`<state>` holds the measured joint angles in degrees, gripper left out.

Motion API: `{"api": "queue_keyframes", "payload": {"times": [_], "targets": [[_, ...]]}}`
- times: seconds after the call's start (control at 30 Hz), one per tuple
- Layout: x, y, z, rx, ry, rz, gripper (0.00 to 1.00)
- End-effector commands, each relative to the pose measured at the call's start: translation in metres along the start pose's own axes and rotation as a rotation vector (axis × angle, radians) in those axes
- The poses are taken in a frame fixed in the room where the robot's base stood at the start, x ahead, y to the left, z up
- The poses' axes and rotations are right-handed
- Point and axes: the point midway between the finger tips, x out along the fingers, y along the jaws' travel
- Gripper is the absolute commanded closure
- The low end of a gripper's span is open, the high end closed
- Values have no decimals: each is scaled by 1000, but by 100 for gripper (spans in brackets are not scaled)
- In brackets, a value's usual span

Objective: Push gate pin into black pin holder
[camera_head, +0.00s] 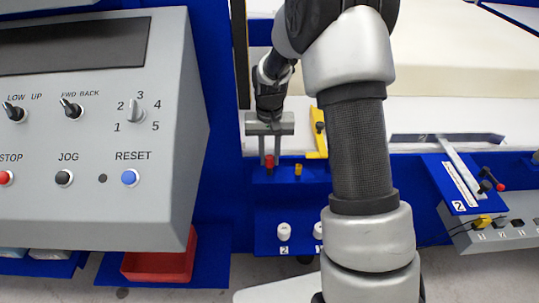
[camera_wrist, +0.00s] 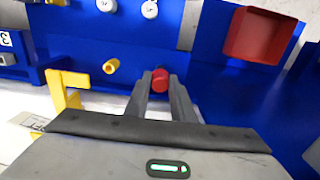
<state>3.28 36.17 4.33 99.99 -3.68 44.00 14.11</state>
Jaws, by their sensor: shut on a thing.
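My gripper (camera_head: 269,154) points down at the blue shelf left of centre in the head view. Its fingers are shut on a red pin (camera_head: 269,163), which I take to be the gate pin. In the wrist view the red round end of the pin (camera_wrist: 160,79) shows between the fingertips of my gripper (camera_wrist: 160,90). The pin is at the blue shelf; I cannot tell how deep it sits. I cannot make out a black pin holder in either view.
A yellow peg (camera_head: 298,169) stands just right of the pin, with a yellow bracket (camera_head: 316,142) behind. White knobs (camera_head: 284,232) are on the blue panel below. A grey control console (camera_head: 100,150) stands at left, above a red bin (camera_head: 160,262). The floor in front is partly clear.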

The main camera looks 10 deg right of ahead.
Motion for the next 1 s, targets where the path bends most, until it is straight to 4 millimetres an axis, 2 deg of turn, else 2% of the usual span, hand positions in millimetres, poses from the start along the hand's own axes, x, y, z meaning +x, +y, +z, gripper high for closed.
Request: {"api": "queue_keyframes", "payload": {"times": [0.27, 0.3, 0.43, 1.0], "targets": [[6, 0, 0, 0, 0, 0, 100], [6, 0, 0, 0, 0, 0, 76], [6, 0, 0, 0, 0, 0, 56], [5, 0, 0, 0, 0, 0, 56]]}}
